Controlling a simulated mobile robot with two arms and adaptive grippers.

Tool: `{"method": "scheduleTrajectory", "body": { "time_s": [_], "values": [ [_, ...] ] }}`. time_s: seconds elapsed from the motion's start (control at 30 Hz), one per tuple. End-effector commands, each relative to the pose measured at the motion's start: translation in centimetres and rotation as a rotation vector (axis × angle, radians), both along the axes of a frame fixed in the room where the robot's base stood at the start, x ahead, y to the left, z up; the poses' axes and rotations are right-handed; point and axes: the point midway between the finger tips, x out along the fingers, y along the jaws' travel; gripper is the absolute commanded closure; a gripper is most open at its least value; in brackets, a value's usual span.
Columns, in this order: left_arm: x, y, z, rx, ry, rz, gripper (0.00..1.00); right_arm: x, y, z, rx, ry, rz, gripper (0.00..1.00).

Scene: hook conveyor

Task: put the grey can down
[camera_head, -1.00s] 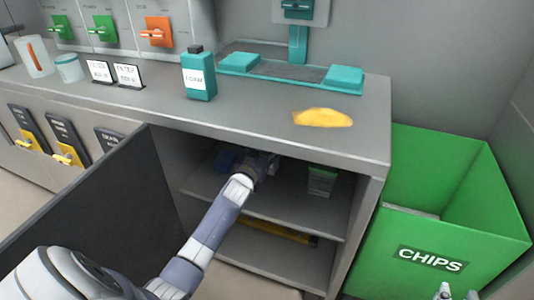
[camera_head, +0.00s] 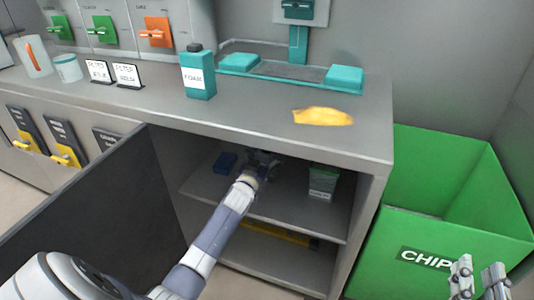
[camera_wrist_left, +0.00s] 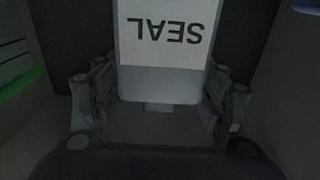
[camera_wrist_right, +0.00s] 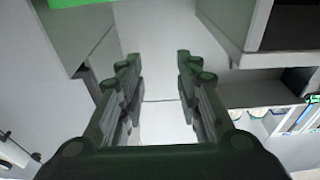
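My left gripper (camera_head: 264,162) is inside the open cabinet, over its upper shelf (camera_head: 283,208). In the left wrist view the grey can (camera_wrist_left: 160,86) has a white label reading SEAL, upside down in the picture. The left fingers (camera_wrist_left: 160,85) lie close along both sides of the can and appear to touch it. The far end of the can is outside that view, so its contact with the shelf is hidden. In the head view I cannot make the can out behind the gripper. My right gripper (camera_head: 478,280) is open and empty, in front of the green CHIPS bin.
A blue item (camera_head: 225,162) and a green-and-grey container (camera_head: 322,182) stand on the upper shelf, left and right of my gripper. The open cabinet door (camera_head: 100,215) is on the left. The green bin (camera_head: 440,220) stands right of the cabinet. A teal bottle (camera_head: 198,76) stands on the counter.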

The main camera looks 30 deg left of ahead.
Motion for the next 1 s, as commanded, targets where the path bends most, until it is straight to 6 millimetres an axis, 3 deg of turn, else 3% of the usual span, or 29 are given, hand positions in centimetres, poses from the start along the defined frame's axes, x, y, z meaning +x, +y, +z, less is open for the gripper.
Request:
{"method": "scheduleTrajectory", "body": {
  "time_s": [0.47, 0.77, 1.0],
  "values": [
    [0.0, 0.0, 0.3, 0.0, 0.0, 0.0, 0.22, 0.0, 0.0, -0.2, -0.004, 0.016, 0.0, 0.68],
    [-3.1, -0.8, 0.3, 0.0, 0.002, 0.0, 0.22, -0.2, -0.8, -4.9, -0.065, 0.253, -0.016, 0.68],
    [-6.5, -1.6, 0.3, -0.001, 0.002, 0.0, 0.22, -1.8, -1.8, -9.3, -0.122, 0.482, -0.03, 0.68]
  ]
}}
